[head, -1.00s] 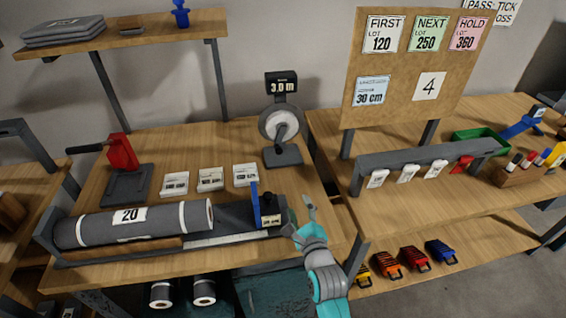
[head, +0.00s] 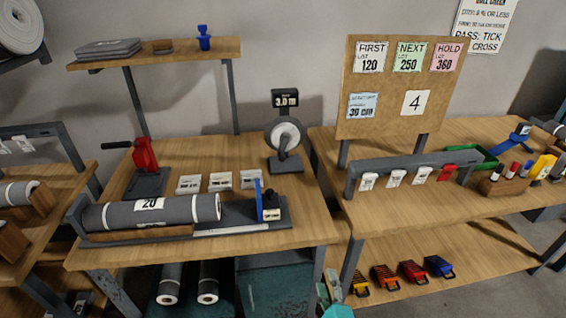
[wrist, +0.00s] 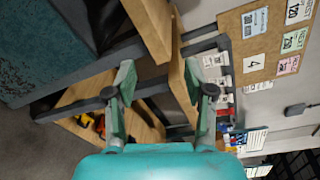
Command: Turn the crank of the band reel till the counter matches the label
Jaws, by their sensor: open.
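The band reel (head: 285,137) stands at the back right of the left workbench, a white disc on a dark stand with a dark crank arm across its face. Its counter (head: 285,99) above reads 3.0 m. A blue label (head: 361,106) on the board seems to read 30 cm; its smaller line is too small to read. My gripper (wrist: 165,85) is open and empty in the wrist view, its two fingers apart, pointing at the bench edges. In the head view only a teal piece of my arm shows at the bottom edge, well below and away from the reel.
A grey roll (head: 180,212) marked 20 lies in a cradle at the bench front, beside a blue upright piece (head: 259,200). A red lever press (head: 145,155) and several white cards stand behind. A grey rail (head: 420,170) crosses the right bench (head: 380,205).

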